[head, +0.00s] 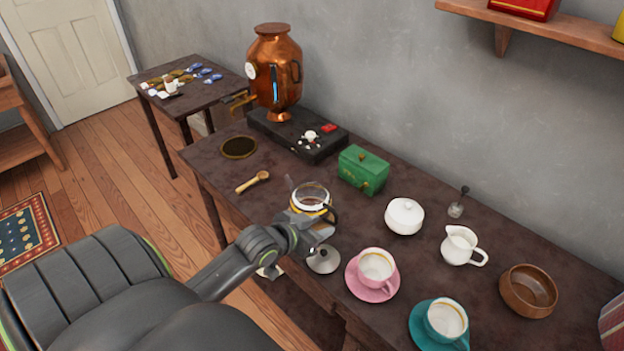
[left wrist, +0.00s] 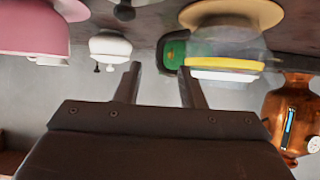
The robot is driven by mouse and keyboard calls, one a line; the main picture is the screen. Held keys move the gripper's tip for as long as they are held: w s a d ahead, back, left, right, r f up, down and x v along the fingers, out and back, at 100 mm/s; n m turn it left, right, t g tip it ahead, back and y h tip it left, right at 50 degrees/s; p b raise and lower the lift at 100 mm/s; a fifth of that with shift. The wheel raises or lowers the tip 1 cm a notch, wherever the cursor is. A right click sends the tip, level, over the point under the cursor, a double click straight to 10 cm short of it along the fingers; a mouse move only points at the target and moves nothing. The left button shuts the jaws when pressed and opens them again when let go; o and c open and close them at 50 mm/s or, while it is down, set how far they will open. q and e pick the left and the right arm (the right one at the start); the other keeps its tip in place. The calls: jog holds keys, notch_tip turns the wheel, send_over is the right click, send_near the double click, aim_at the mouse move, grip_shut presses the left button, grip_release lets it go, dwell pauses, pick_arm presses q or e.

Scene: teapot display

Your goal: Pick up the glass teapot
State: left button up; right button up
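The glass teapot (head: 311,194) stands near the table's front edge in the head view, with a yellow band low on its body and a dark handle on its right. My left gripper (head: 312,226) is in front of it and hides its lower part. In the left wrist view, which is upside down, the gripper (left wrist: 158,75) has its two fingers spread with nothing held between them. The teapot (left wrist: 226,64) appears there beyond the right-hand finger, off to the side of the gap. I cannot tell whether that finger touches it. My right gripper is not in view.
A silver lid-like piece (head: 323,260) and a pink cup (head: 376,268) are close to the gripper's right. A green box (head: 363,169) and white sugar bowl (head: 404,216) stand behind. A wooden scoop (head: 252,182) lies left. A copper samovar (head: 275,72) stands at the back.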

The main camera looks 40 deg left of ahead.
aim_at(335, 221)
pick_arm(q)
jog(key=shift+x, duration=4.8)
jog(key=shift+r, duration=0.1)
jog(key=shift+c, duration=0.4)
grip_shut()
